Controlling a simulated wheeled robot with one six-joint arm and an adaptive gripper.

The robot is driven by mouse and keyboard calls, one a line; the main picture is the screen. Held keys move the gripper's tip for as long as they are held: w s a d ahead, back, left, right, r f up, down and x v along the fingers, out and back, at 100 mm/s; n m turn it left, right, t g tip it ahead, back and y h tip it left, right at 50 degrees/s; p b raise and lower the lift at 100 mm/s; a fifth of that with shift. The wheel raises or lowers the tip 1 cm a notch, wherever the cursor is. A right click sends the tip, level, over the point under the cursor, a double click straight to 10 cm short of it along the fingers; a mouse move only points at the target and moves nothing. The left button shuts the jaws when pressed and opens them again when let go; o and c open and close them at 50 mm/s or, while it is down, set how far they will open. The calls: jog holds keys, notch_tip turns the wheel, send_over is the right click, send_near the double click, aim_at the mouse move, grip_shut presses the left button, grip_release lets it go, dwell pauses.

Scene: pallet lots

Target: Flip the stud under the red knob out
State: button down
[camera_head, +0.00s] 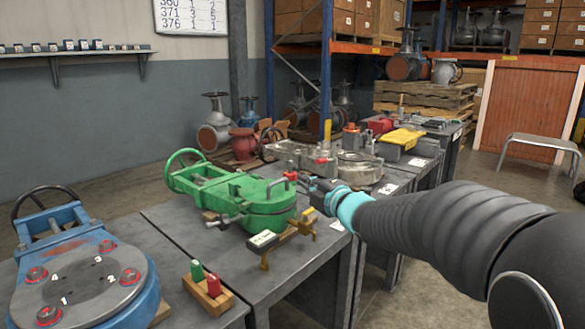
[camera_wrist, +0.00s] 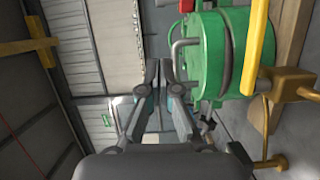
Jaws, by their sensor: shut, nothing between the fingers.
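A green valve body (camera_head: 235,195) lies on the grey bench, its round flanged end toward the right. A small red knob (camera_head: 291,176) shows at the far right of its flange, close to my gripper. A red piece (camera_wrist: 187,5) also shows at the top edge of the wrist view, beside the green body (camera_wrist: 215,50). A bent grey rod (camera_wrist: 177,55) stands out from that body; I cannot tell whether it is the stud under the red knob. My gripper (camera_head: 306,184) is beside the flange, its fingers together and empty in the wrist view (camera_wrist: 159,68).
A brass bracket (camera_head: 285,240) with a white tag stands in front of the flange. A grey stud (camera_head: 227,220) sticks out at the valve's near side. Green and red pegs stand in a wooden block (camera_head: 222,298). A blue valve (camera_head: 140,285) is at left.

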aim_at(290, 178)
jog(key=x, duration=0.7)
jog(key=shift+w+a+p, duration=0.3)
jog(key=shift+p, duration=0.05)
jog(key=w, duration=0.3)
jog(key=shift+w+p, duration=0.2)
jog(key=shift+p, duration=0.15)
jog(key=shift+w+d+f, duration=0.15)
jog(key=shift+w+d, duration=0.05)
jog(key=shift+w, duration=0.45)
jog(key=shift+p, duration=0.3)
jog(key=shift+w+m, duration=0.1)
jog(key=shift+m, duration=0.2)
jog(key=shift+w+d+p, duration=0.1)
jog(key=shift+w+p, duration=0.05)
jog(key=shift+p, duration=0.25)
